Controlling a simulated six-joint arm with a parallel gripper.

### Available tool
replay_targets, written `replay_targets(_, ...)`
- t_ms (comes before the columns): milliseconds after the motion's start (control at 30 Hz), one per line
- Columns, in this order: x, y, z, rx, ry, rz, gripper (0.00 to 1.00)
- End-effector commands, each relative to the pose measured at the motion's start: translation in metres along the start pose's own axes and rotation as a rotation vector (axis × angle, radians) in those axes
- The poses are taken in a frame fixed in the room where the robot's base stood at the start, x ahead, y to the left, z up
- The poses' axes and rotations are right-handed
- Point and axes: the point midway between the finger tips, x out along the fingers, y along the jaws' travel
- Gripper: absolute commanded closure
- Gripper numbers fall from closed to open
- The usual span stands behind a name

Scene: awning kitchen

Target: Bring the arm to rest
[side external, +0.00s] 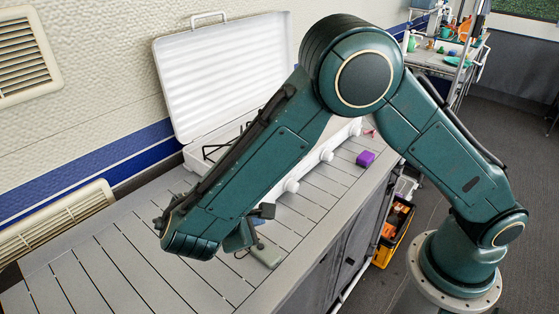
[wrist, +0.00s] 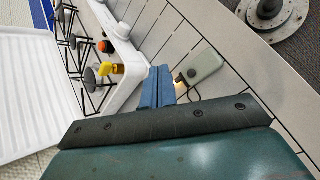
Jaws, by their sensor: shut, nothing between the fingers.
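My gripper shows in the wrist view (wrist: 160,74) as two blue fingers pressed together, with nothing between them. It points over the slatted grey counter (wrist: 232,100), close to the white stove's front edge. In the side view my green arm is bent and reaches over the counter (side external: 95,270), with its wrist end low at the left centre. The gripper is partly hidden behind the wrist there. I cannot tell its exact height above the counter.
A white stove (side external: 225,77) stands open-lidded by the wall. In the wrist view, a yellow item (wrist: 112,69) and an orange item (wrist: 105,46) are on it. A grey-green device (wrist: 203,65) lies beside the fingers. A purple block (side external: 366,158) sits farther along the counter.

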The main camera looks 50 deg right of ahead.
Motion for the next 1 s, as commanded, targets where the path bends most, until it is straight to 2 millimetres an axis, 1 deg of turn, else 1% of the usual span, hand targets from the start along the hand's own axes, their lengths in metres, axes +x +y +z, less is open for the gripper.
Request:
replay_targets(267,0.000,0.001,0.001,0.002,0.002,-0.002,1.00)
replay_targets(467,-0.003,0.012,0.009,0.035,0.024,-0.031,1.00)
replay_targets(667,-0.007,0.035,0.031,0.109,0.077,-0.097,1.00)
replay_targets(800,-0.010,0.053,0.053,0.179,0.125,-0.155,1.00)
replay_targets(1000,-0.013,0.074,0.087,0.284,0.194,-0.233,1.00)
